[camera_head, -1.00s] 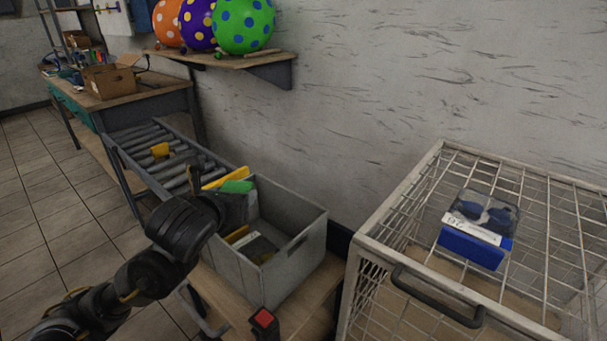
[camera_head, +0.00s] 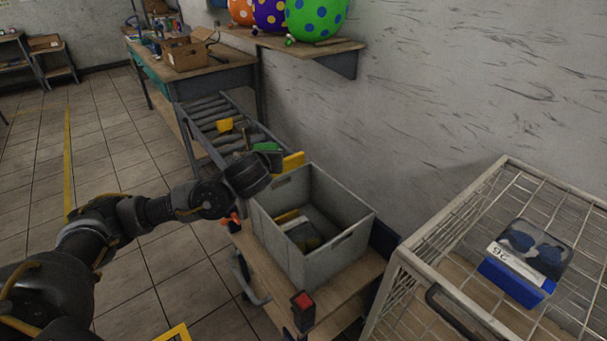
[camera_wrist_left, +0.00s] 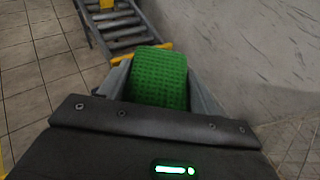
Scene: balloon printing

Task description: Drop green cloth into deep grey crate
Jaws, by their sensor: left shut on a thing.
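My left gripper (camera_head: 262,160) is shut on the green cloth (camera_head: 267,147), at the back left corner of the deep grey crate (camera_head: 328,260) in the head view. In the left wrist view the cloth (camera_wrist_left: 160,78) is a ribbed green roll between the two fingers. The crate stands open on a wooden cart, with a yellow item and dark items on its floor. The gripper hides part of the crate's left rim; whether the cloth is over the opening I cannot tell. My right gripper is not in view.
A roller conveyor (camera_head: 215,115) with a yellow block (camera_head: 225,125) lies behind the crate. A yellow piece (camera_head: 293,161) is at the crate's back rim. A wire cage (camera_head: 440,245) with a blue box (camera_head: 515,280) stands at right. The tiled floor at left is clear.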

